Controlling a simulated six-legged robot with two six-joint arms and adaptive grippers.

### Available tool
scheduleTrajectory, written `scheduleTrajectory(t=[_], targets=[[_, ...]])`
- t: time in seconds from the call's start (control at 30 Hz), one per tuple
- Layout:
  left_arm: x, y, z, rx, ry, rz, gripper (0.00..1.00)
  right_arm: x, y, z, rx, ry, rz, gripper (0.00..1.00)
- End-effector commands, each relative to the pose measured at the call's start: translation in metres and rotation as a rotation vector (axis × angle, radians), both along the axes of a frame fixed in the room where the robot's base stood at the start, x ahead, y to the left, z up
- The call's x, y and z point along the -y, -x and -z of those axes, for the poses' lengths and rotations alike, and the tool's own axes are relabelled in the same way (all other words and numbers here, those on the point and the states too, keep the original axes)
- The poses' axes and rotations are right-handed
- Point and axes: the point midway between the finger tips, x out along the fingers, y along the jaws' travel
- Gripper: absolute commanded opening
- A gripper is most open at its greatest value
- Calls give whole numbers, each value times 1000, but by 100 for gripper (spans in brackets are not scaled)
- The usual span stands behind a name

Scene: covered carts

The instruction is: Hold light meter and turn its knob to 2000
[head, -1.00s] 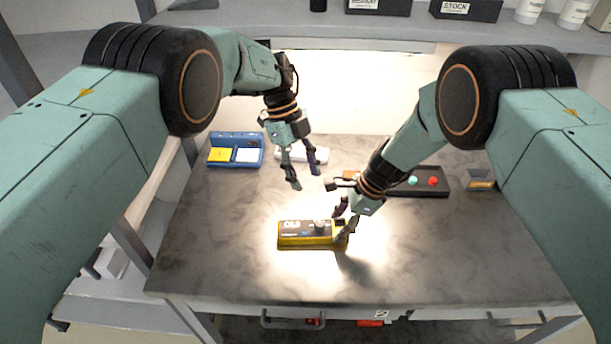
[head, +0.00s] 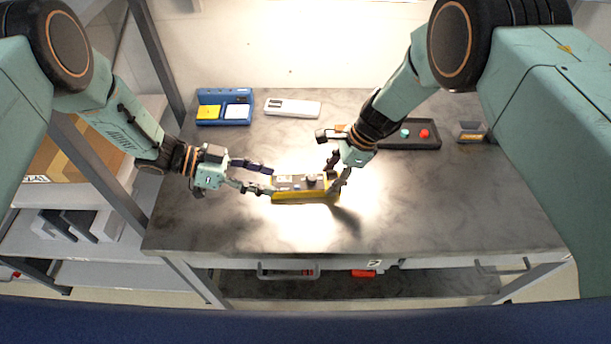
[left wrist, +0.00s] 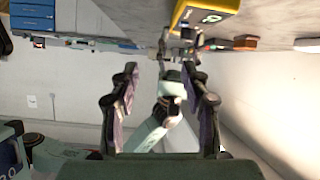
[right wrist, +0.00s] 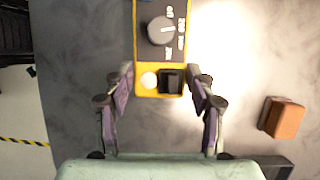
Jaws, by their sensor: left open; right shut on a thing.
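The light meter (head: 298,194) is a yellow case with a dark face, lying on the grey table. My right gripper (head: 337,174) is shut on the end of the meter (right wrist: 175,94) beside a white dome and a black block. My left gripper (head: 270,178) is open at the meter's left end, fingers pointing toward it. In the left wrist view the meter (left wrist: 215,10) is at the top, beyond the open fingers (left wrist: 168,85). I cannot read the knob's setting.
A blue case (head: 223,106) with yellow and white pads and a white device (head: 292,107) lie at the back left. A dark tray (head: 425,142) with teal and red knobs and a small box (head: 471,131) are at the back right. The table front is clear.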

Motion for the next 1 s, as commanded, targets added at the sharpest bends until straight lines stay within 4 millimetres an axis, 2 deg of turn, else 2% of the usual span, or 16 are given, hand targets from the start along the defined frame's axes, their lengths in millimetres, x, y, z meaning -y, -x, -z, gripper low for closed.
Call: scheduleTrajectory(t=[0.2,0.5,0.63,1.0], targets=[[-8,2,8,34,35,-209,47,1,1,1,-2,1,-1,16],[-7,-8,12,145,9,-235,47,1,1,1,-2,1,-1,16],[7,-12,18,147,9,-229,47,1,1,1,-2,1,-1,16],[66,-32,43,147,10,-228,47,1,1,1,-2,1,-1,16]])
